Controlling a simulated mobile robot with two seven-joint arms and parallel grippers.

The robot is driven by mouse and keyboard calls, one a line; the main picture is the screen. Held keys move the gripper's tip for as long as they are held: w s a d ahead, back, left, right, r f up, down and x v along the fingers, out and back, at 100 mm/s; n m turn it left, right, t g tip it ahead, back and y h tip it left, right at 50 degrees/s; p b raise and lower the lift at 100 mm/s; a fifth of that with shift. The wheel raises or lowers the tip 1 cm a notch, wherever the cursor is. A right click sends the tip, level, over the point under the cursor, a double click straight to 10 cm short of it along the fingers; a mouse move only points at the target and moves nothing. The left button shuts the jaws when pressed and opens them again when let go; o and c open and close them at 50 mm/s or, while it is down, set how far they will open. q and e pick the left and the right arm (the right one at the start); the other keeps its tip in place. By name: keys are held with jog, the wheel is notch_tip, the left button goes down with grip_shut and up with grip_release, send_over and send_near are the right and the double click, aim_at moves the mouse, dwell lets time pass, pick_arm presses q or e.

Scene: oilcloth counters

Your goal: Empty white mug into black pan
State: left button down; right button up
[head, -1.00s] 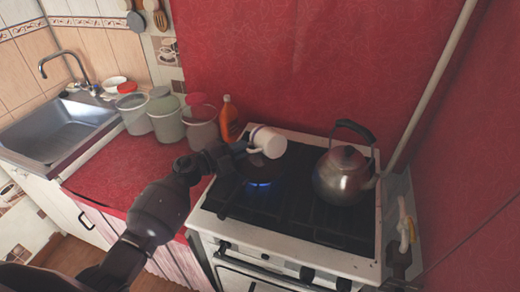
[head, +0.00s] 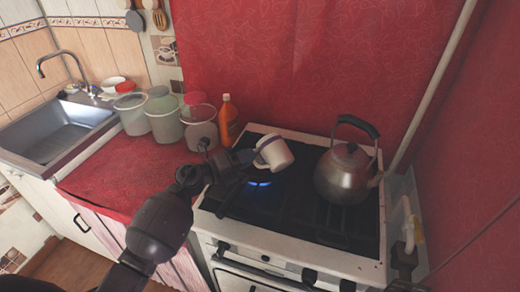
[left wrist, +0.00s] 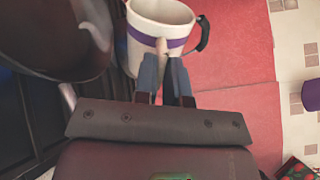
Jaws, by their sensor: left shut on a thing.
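The white mug (head: 276,153) with a purple band is held over the left side of the stove in the head view, tilted. My left gripper (head: 249,158) is shut on its handle. In the left wrist view the fingers (left wrist: 166,75) pinch the handle of the mug (left wrist: 158,25); its contents cannot be made out. The black pan (left wrist: 60,35) appears as a dark round shape beside the mug in the left wrist view. In the head view it is hard to tell from the dark stove top. A dark shape at lower right may be my right gripper (head: 406,245).
A steel kettle (head: 345,176) stands on the stove (head: 330,237), right of the mug. A blue flame (head: 260,184) burns below the mug. An orange bottle (head: 227,121) and several containers (head: 166,120) line the back of the red counter (head: 115,180).

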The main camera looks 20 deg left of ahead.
aim_at(255, 165)
pick_arm(q)
jog(key=m, duration=0.2)
jog(key=r+m+b, duration=0.1)
jog(key=m, duration=0.1)
jog(key=shift+s+d, duration=0.1)
jog(key=shift+d, duration=0.1)
jog(key=shift+s+d+f+m+b, duration=0.2)
jog(key=shift+m+b, duration=0.2)
jog(key=shift+m, duration=0.15)
jog(key=shift+s+d+f+m+b, duration=0.2)
jog(key=shift+m+b, duration=0.2)
jog(key=shift+m, duration=0.15)
jog(key=s+d+m, duration=0.1)
jog(key=m, duration=0.1)
jog(key=s+d+r+m+p, duration=0.1)
jog(key=shift+d+m, duration=0.15)
jog(key=shift+m, duration=0.25)
jog(key=d+m, duration=0.1)
jog(key=s+m, duration=0.1)
jog(key=m, duration=0.1)
jog(key=shift+s+d+y, duration=0.25)
jog(key=shift+d+y, duration=0.1)
jog(key=shift+y, duration=0.05)
